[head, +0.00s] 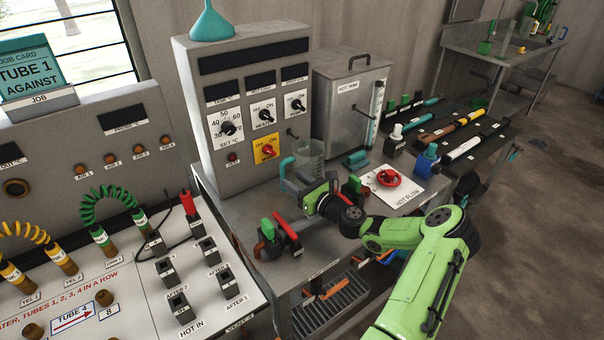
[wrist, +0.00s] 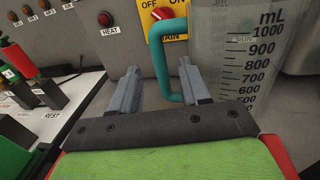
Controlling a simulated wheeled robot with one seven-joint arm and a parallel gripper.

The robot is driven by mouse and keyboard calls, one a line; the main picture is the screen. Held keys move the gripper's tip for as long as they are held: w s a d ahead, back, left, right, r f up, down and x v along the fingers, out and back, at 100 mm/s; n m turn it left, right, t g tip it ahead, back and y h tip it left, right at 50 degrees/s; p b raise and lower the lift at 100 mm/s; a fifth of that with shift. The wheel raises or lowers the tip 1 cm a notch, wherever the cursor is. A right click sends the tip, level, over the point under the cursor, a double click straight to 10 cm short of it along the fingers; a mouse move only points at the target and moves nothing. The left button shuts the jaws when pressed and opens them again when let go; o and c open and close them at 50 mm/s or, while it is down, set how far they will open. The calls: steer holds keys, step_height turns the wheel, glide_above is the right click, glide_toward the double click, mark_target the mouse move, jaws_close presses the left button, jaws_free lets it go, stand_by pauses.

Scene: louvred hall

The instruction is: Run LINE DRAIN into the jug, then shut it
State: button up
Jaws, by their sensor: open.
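The clear jug (head: 310,160) with a teal handle stands on the steel bench in front of the heater cabinet. In the wrist view its mL scale (wrist: 252,60) shows at right; I see no clear liquid line. My gripper (wrist: 161,78) is open and empty. The teal handle (wrist: 162,55) shows between and beyond its two fingers; I cannot tell how far ahead it is. In the head view my gripper is beside the jug, its fingers largely hidden. A red-handled valve (head: 285,232) with a green part stands at the bench's front left. No LINE DRAIN label is readable.
The heater cabinet (head: 225,130) carries dials and a yellow MAIN switch (head: 266,149). A steel tank (head: 345,95) stands behind the jug. A red HOT FLOW handwheel (head: 388,178) is to the right. The tube panel (head: 110,290) is at left.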

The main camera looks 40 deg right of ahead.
mark_target(284, 174)
steer(key=w, duration=0.5)
steer(key=shift+w+a+b, duration=0.3)
steer(key=shift+w+a, duration=0.05)
steer(key=shift+w, duration=0.05)
steer(key=shift+s, duration=0.1)
jaws_close()
